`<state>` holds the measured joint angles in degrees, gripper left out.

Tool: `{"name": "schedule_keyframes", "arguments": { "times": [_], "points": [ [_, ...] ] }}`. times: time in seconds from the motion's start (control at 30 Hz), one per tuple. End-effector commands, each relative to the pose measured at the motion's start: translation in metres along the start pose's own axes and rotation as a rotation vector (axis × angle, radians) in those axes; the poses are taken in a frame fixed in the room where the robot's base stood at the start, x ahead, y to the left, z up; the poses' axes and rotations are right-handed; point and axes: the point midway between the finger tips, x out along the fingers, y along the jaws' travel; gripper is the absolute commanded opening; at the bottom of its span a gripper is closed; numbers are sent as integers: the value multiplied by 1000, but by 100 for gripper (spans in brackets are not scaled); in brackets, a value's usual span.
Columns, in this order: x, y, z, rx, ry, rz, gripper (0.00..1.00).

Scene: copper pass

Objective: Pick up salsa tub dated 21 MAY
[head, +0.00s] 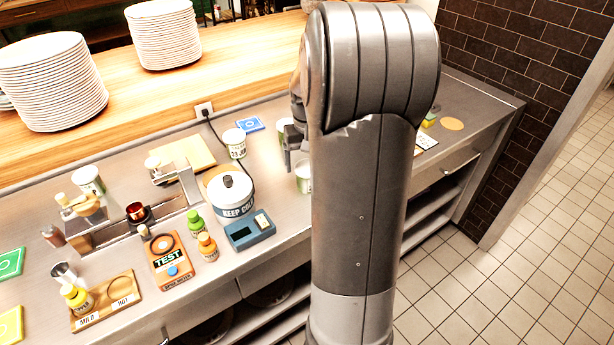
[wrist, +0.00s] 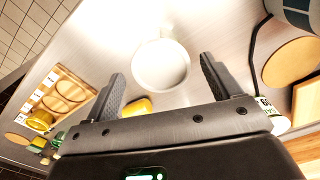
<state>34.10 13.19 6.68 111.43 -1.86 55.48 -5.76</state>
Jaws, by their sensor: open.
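In the wrist view a round white tub (wrist: 161,66) shows from above between the two fingers of my open gripper (wrist: 162,70). No date shows on it, and I cannot tell whether the fingers are level with it. Another tub (wrist: 279,124) with a printed label is partly hidden beside the right finger. In the head view, my gripper (head: 292,146) is partly hidden by my arm. One tub (head: 284,129) stands behind it and another (head: 303,180) in front, both partly covered. A labelled tub (head: 234,143) stands to the left; I cannot read 21 MAY on any tub.
A black cable (wrist: 257,45) runs near the right finger. A yellow object (wrist: 138,106) lies near the left finger. Plate stacks (head: 50,85) stand on the wooden shelf.

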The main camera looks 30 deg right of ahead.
Motion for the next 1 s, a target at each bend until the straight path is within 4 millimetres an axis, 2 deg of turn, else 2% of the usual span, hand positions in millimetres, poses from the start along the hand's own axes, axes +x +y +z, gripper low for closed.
{"name": "schedule_keyframes", "arguments": {
  "times": [0.3, 0.4, 0.67, 1.0],
  "points": [
    [42, -1, -2, 0, -3, -1, 83],
    [50, -1, -2, -1, -2, 0, 83],
    [53, -1, -2, 0, 0, 0, 83],
    [52, -1, -2, 0, 0, 0, 55]
  ]
}}
